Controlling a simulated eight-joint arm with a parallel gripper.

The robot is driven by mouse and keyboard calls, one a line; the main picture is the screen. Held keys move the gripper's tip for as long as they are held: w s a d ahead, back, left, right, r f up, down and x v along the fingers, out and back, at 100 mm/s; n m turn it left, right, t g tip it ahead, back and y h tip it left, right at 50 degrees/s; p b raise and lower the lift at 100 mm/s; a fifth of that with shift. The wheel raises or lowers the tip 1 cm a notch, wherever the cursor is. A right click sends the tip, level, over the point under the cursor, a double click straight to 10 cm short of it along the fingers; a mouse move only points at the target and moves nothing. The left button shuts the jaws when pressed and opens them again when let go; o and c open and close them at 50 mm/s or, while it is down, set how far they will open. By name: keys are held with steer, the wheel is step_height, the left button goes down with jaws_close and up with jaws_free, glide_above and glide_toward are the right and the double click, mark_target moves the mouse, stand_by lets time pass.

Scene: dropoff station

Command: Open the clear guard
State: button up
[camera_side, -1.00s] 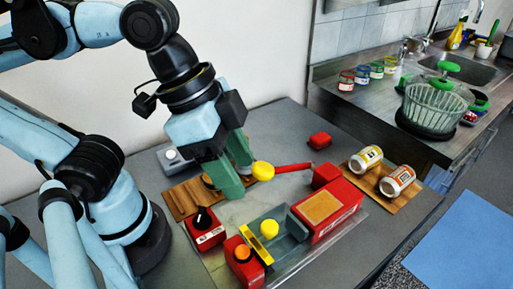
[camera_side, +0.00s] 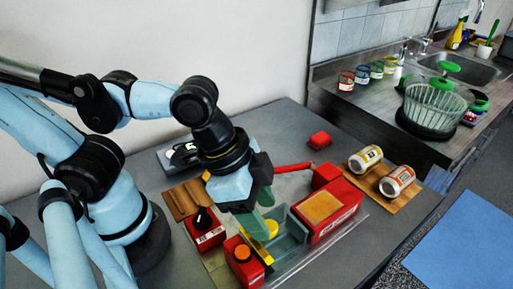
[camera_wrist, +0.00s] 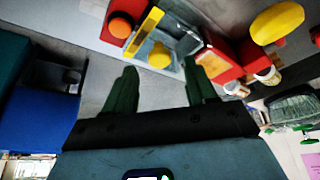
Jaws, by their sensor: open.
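The clear guard (camera_side: 290,236) is a see-through greyish cover between a red box with an orange button and a larger red box; part is hidden behind my gripper in the side view. Its yellow knob (camera_side: 271,228) shows beside my fingers, and in the wrist view (camera_wrist: 160,55) it lies just beyond the fingertips, roughly centred between them. The guard also shows in the wrist view (camera_wrist: 178,36). My gripper (camera_side: 258,224) has green fingers, spread apart and empty in the wrist view (camera_wrist: 160,68). I cannot tell whether a finger touches the knob.
The red box with the orange button (camera_side: 242,253) and a yellow strip (camera_side: 264,250) are beside the guard. The larger red box (camera_side: 328,205) is on its other side. A black-knobbed red box (camera_side: 205,222) and a red lever (camera_side: 293,167) are near. Two jars lie on a board (camera_side: 408,198).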

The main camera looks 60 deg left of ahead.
mark_target(276, 236)
steer(key=shift+x, duration=1.25)
jaws_close()
